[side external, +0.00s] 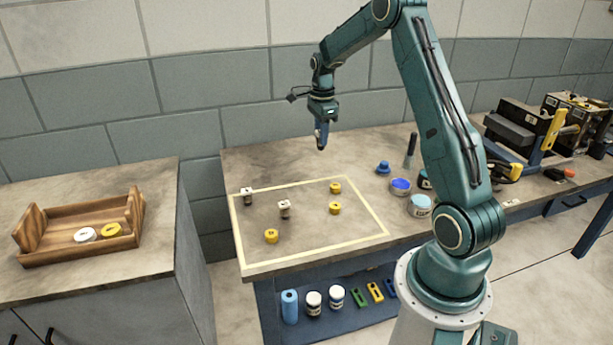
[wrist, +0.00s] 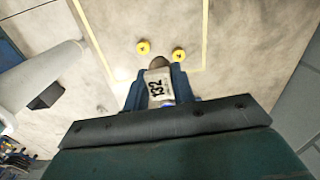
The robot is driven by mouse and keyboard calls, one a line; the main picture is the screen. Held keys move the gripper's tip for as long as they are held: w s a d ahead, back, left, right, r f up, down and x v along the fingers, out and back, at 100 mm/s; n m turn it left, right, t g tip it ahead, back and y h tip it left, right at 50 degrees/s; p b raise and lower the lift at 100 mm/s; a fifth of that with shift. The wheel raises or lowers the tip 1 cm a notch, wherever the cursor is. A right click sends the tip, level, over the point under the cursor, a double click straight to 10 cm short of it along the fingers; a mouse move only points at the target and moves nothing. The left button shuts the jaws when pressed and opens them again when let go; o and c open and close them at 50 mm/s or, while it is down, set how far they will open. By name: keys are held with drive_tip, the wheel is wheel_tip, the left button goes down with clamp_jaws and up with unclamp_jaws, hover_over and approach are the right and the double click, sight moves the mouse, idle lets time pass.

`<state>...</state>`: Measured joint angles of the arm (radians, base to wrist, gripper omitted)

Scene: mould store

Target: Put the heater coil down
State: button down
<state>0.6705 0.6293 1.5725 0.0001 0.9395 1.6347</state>
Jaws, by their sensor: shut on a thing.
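My gripper (side external: 321,146) is raised above the worktable's back part, pointing down, behind the taped area in the side view. In the wrist view my gripper (wrist: 160,92) is shut on the heater coil (wrist: 158,86), a small piece with a white label reading 132 and a brownish end. The coil is held clear of the table; in the side view the fingers mostly hide it. The pale yellow taped rectangle (side external: 379,220) holds two white-topped pieces (side external: 285,209) (side external: 247,196) and three yellow pieces (side external: 335,188) (side external: 335,208) (side external: 271,236). Two yellow pieces also show in the wrist view (wrist: 143,47) (wrist: 179,54).
A wooden tray (side external: 62,257) with a white disc and a yellow disc stands on the left cabinet. Blue and white jars (side external: 420,206) and a blue knobbed item (side external: 383,167) stand right of the tape. Bare tabletop lies between the pieces and behind the tape.

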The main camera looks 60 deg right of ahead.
drive_tip(key=w+a, duration=0.3)
drive_tip(key=w, duration=0.9)
drive_tip(key=shift+f+m, duration=0.15)
drive_tip(key=shift+m, duration=0.15)
drive_tip(key=shift+f, duration=0.1)
wheel_tip(320, 180, down, 20)
drive_tip(key=shift+r, duration=0.1)
idle(0.4)
drive_tip(key=c, duration=1.2)
unclamp_jaws()
drive_tip(key=shift+o, duration=0.2)
wheel_tip(320, 180, up, 12)
